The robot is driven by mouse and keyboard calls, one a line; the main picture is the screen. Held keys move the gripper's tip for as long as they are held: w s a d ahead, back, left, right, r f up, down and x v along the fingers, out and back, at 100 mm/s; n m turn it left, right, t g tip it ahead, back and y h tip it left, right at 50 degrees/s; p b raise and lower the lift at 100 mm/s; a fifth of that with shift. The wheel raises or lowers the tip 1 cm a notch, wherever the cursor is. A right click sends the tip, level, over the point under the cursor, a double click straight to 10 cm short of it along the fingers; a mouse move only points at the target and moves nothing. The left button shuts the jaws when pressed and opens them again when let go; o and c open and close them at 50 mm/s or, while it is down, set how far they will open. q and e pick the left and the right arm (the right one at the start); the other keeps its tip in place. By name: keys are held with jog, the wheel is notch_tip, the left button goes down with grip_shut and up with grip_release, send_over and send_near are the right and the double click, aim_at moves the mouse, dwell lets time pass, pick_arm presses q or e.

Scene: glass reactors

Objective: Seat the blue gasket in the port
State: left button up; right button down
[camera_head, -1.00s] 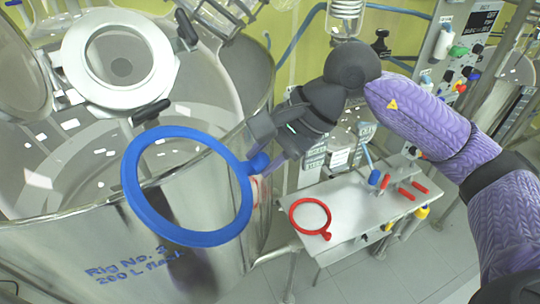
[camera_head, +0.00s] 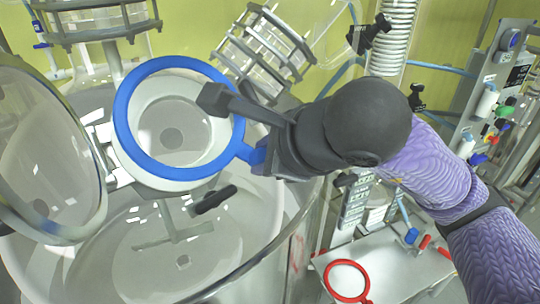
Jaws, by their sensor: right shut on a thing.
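The blue gasket (camera_head: 127,138) is a flat ring with a short handle at its right. My right gripper (camera_head: 242,130) is shut on the gasket's handle, and one dark finger overlaps the ring's right side. The port (camera_head: 205,157) is a round opening with a pale flange on the glass reactor. In the picture the ring lies over the port and nearly lines up with it, with pale flange showing inside and below the ring. I cannot tell whether ring and flange touch. My left gripper is not in view.
A round hinged glass lid (camera_head: 45,150) stands open left of the port. A black clamp handle (camera_head: 214,199) sits below the port. Glass fittings with metal rods (camera_head: 262,50) rise behind. A red gasket (camera_head: 347,263) lies on the white side table (camera_head: 395,262) at lower right.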

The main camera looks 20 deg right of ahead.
jog(key=shift+w+a+f, duration=0.15)
jog(key=shift+w+f, duration=0.5)
jog(key=shift+f, duration=0.05)
jog(key=shift+b+x, duration=0.8)
jog(key=shift+x, duration=0.95)
jog(key=shift+b+x, duration=0.7)
jog(key=shift+x, duration=0.3)
jog(key=shift+c, duration=1.7)
grip_release()
jog(key=shift+r, duration=0.1)
